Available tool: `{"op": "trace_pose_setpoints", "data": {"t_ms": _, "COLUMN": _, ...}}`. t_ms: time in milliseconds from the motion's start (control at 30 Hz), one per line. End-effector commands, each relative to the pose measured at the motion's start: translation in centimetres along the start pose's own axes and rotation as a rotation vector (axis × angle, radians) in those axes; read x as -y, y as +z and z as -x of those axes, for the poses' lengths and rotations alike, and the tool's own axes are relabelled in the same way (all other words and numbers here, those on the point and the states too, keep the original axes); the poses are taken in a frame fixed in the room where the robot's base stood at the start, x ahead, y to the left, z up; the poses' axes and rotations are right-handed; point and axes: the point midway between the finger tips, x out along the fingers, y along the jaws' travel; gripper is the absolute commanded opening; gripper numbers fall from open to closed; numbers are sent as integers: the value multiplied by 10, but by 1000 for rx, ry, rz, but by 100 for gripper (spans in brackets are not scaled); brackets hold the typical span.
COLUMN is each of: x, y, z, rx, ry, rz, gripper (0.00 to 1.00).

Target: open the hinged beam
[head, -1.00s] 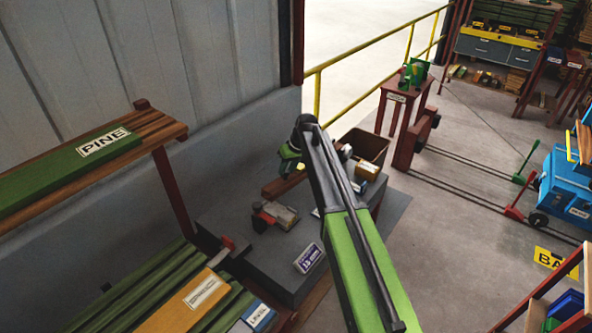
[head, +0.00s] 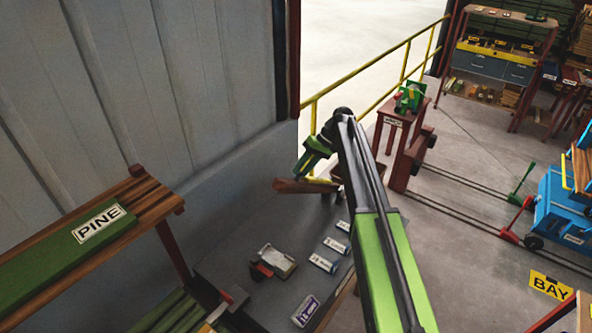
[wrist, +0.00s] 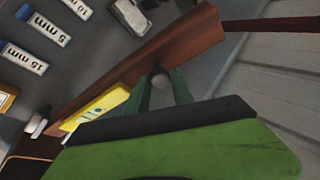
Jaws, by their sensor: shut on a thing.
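The hinged beam is a reddish-brown wooden bar (head: 300,186) over the far end of the grey bench in the head view. It crosses the wrist view (wrist: 190,42) on a slant. A small grey round knob (wrist: 160,79) shows at its near side. My gripper (head: 303,168) is at the beam. In the wrist view its two green fingers (wrist: 160,90) are closed around the knob. The beam's right end is partly hidden behind my arm in the head view, and I cannot make out the hinge.
The grey bench (head: 240,245) carries several labelled cards (head: 323,263) and a small grey block with a red part (head: 277,260). A yellow labelled piece (wrist: 97,105) lies beside the beam. A grey wall rises at left; the PINE shelf (head: 100,225) stands in front. A yellow railing (head: 380,72) is behind.

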Motion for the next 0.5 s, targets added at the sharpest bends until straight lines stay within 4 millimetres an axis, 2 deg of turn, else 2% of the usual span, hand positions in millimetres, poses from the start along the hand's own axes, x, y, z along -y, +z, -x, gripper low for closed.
{"op": "trace_pose_setpoints", "data": {"t_ms": 400, "x": 4, "y": -1, "z": -1, "rx": 3, "ry": -4, "rz": 4, "gripper": 0}}
{"op": "trace_pose_setpoints", "data": {"t_ms": 433, "x": 4, "y": -1, "z": -2, "rx": 4, "ry": -4, "rz": 4, "gripper": 32}}
{"op": "trace_pose_setpoints", "data": {"t_ms": 500, "x": 5, "y": -1, "z": -2, "rx": 5, "ry": -4, "rz": 5, "gripper": 42}}
